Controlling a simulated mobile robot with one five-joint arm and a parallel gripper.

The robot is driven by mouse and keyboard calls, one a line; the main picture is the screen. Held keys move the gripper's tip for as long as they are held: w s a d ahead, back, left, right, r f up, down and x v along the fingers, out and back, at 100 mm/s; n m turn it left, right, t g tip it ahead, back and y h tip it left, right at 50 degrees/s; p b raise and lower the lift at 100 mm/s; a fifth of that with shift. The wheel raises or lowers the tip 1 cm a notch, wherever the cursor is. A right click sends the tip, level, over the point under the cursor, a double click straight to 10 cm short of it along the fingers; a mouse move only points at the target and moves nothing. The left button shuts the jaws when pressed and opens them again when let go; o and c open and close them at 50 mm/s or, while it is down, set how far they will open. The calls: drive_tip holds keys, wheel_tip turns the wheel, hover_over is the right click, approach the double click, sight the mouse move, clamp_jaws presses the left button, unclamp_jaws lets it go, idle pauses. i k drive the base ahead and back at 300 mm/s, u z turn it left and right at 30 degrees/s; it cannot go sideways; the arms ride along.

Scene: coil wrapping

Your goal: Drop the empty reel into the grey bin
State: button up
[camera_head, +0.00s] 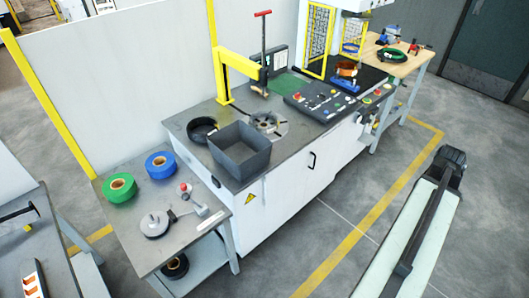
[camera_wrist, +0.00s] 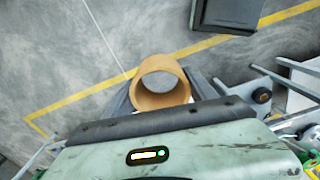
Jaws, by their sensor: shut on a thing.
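The empty reel (camera_wrist: 157,100), a bare tan cardboard ring, shows in the wrist view. My gripper (camera_wrist: 163,92) is shut on it, with a grey finger on either side and the ring's open hole facing the camera. The floor shows beyond the reel. The grey bin (camera_head: 238,160), a dark open-topped square box, stands at the front edge of the grey bench in the head view. Its visible inside looks empty. I cannot make out my gripper or the held reel in the head view.
A black ring-shaped dish (camera_head: 201,130) sits left of the bin, and a round turntable (camera_head: 267,124) behind it. A yellow post (camera_head: 221,75) with an arm rises behind. Green (camera_head: 120,187) and blue (camera_head: 160,164) tape rolls lie on the lower left table.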

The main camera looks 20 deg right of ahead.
sight(244, 159)
drive_tip(key=u, duration=0.05)
drive_tip(key=i, duration=1)
drive_tip(key=z, duration=0.05)
